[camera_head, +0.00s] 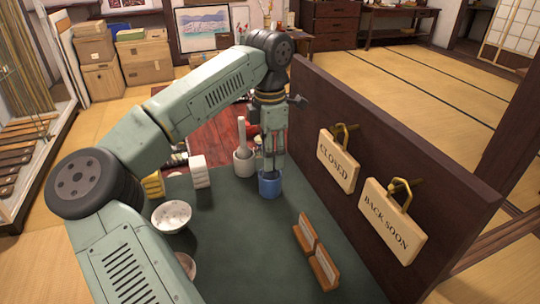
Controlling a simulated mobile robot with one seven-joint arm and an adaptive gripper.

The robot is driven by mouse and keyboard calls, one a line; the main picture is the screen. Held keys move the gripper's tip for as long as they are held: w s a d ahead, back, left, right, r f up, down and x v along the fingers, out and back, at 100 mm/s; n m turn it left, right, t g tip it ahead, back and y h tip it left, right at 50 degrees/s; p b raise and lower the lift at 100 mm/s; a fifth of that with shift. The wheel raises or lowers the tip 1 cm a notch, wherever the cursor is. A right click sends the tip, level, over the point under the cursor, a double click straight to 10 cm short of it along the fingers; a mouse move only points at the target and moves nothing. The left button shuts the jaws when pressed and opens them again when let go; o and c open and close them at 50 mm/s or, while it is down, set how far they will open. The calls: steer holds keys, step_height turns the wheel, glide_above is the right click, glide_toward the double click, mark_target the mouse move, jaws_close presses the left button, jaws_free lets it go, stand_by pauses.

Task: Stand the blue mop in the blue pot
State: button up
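The blue pot (269,186) stands upright on the dark green table top, near the middle of the view. My gripper (273,162) points straight down over the pot, with its fingertips close to or inside the rim. The fingers look long and near each other. I cannot tell whether they are closed on anything. I cannot make out the blue mop; the fingers and the pot may hide it. Some thin items show just left of the fingers, too small to name.
A white mortar with a pestle (243,160) stands just left of the pot. A white bowl (171,215) and a white stacked block (199,171) are farther left. A dark partition (400,150) with hanging signs rises at right.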

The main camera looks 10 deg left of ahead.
step_height(320, 180, up, 11)
steer(key=shift+r, duration=0.1)
steer(key=shift+s, duration=0.1)
stand_by(0.8)
